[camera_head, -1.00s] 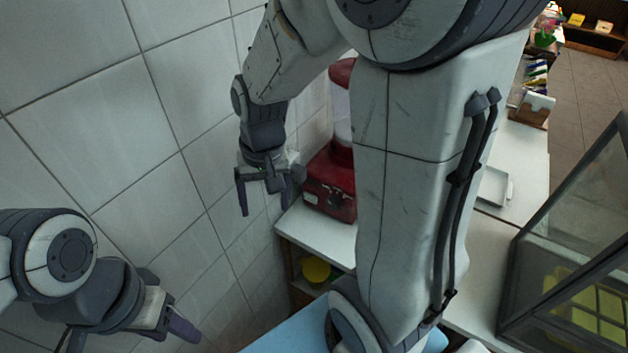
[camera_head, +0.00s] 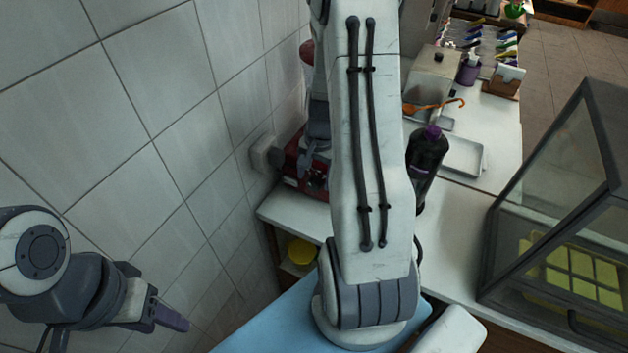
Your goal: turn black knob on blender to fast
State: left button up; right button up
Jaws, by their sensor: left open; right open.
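The red blender base (camera_head: 292,163) stands at the wall end of the white counter, partly hidden behind my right arm. Its red lid (camera_head: 307,52) shows above, beside the arm. The black knob cannot be made out, as my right gripper covers the base's front. My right gripper (camera_head: 315,176) is open at the front of the base, partly hidden by my own arm. I cannot tell whether it touches the knob. My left gripper (camera_head: 118,332) is open and empty at the lower left, well away from the blender.
A dark bottle with a purple cap (camera_head: 427,160) stands just right of my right arm. A white tray (camera_head: 463,157) lies behind it. A glass case (camera_head: 560,200) stands at the right. The tiled wall (camera_head: 130,120) bounds the left. A yellow container (camera_head: 301,251) sits on a shelf below.

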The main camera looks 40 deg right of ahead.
aim_at(320, 188)
jog(key=shift+w+f, duration=0.1)
jog(key=shift+f, duration=1.3)
